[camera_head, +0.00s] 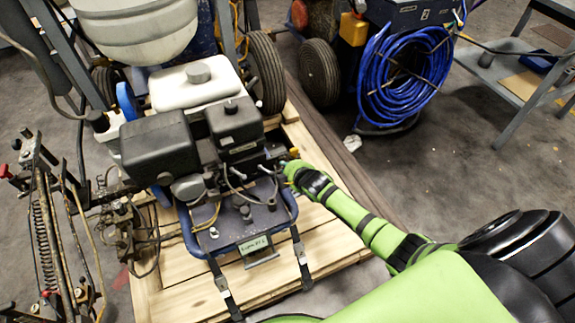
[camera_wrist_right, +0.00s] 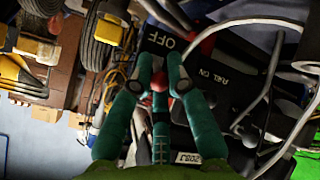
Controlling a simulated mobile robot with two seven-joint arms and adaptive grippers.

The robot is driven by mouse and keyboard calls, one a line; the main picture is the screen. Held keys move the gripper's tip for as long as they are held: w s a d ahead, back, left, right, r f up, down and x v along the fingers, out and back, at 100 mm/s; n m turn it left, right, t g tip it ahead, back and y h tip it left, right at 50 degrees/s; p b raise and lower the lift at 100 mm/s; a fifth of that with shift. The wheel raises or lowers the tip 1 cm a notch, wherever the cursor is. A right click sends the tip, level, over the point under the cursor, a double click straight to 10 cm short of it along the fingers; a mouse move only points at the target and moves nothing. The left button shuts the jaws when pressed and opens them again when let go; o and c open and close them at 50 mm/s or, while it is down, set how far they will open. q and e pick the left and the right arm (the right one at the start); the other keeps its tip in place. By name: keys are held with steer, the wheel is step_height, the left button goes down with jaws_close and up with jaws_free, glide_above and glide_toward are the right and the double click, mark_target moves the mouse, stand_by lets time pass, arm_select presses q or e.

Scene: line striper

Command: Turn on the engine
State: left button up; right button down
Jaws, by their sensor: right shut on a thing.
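The engine (camera_head: 160,148), with black covers and a white tank (camera_head: 195,85), sits on the line striper's blue frame above a wooden pallet. My right gripper (camera_head: 284,163) reaches in from the right to the engine's right side. In the right wrist view, the teal fingers of my right gripper (camera_wrist_right: 160,80) are closed around a small red knob (camera_wrist_right: 159,82). Beside it is a black plate with a white "OFF" label (camera_wrist_right: 160,41), and another black panel (camera_wrist_right: 214,77) carries white lettering. The fingers partly hide the knob. My left gripper is not in view.
A blue hose coil (camera_head: 405,75) on another machine stands at the back right. A grey metal table (camera_head: 505,75) is at the far right. Cables run close around my right gripper. The wooden pallet (camera_head: 325,235) lies under the engine; open floor is to the right.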

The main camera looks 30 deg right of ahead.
steer(key=shift+w+r, duration=0.1)
steer(key=shift+r, duration=0.1)
stand_by(0.3)
steer(key=c, duration=1.2)
jaws_free()
steer(key=shift+s+r, duration=0.25)
steer(key=shift+s, duration=0.3)
steer(key=v, duration=0.6)
steer(key=shift+s+r, duration=0.3)
